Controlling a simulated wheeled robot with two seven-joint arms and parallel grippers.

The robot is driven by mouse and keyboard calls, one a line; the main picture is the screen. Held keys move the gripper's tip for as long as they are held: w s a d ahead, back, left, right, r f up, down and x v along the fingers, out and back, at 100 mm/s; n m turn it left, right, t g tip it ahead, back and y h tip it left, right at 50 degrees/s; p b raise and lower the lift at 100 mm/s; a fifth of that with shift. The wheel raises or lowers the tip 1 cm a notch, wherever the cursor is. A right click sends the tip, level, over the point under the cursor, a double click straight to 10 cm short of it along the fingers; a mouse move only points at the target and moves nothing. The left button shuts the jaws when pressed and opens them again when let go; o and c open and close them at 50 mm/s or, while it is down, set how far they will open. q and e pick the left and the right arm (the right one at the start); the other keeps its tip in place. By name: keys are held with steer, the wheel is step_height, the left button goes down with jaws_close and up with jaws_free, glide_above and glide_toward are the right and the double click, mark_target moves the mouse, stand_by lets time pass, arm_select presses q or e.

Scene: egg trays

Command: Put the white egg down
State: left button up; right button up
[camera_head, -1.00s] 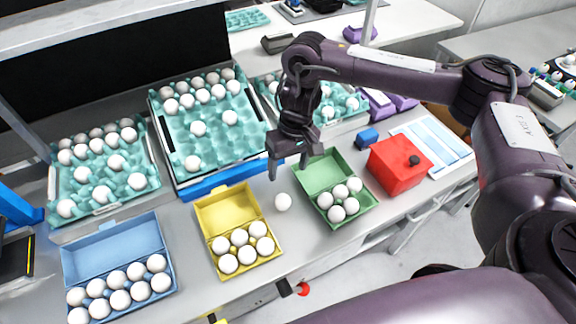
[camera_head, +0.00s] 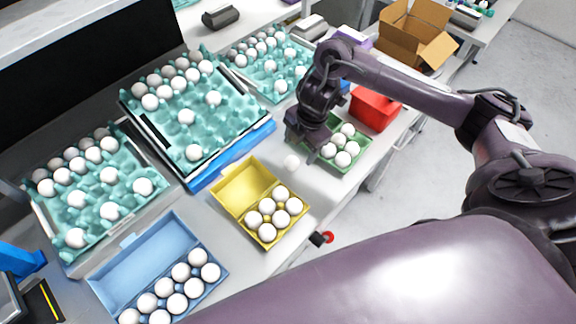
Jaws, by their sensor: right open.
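A loose white egg (camera_head: 291,162) lies on the grey table between the yellow carton (camera_head: 240,190) and the green carton (camera_head: 362,155). My right gripper (camera_head: 303,143) is open, just behind and right of the loose egg in the picture. I see no egg between its fingers, though the fingertips are dark and partly hard to make out. It hides part of the green carton's lid. The green carton holds several white eggs. My left gripper is not in view.
The open yellow carton and blue carton (camera_head: 150,255) hold several eggs. Teal trays (camera_head: 225,120) with eggs stand behind, one on a blue-edged stand. A red box (camera_head: 375,108) stands beyond the green carton. Bare table surrounds the loose egg.

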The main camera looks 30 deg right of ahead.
mark_target(293, 159)
steer(key=f, duration=0.2)
steer(key=w+f, duration=0.1)
steer(key=f, duration=0.1)
steer(key=a+f, duration=0.1)
steer(key=f, duration=0.1)
steer(key=shift+w+f, duration=0.2)
steer(key=shift+f, duration=0.65)
steer(key=shift+w, duration=0.1)
steer(key=c, duration=0.8)
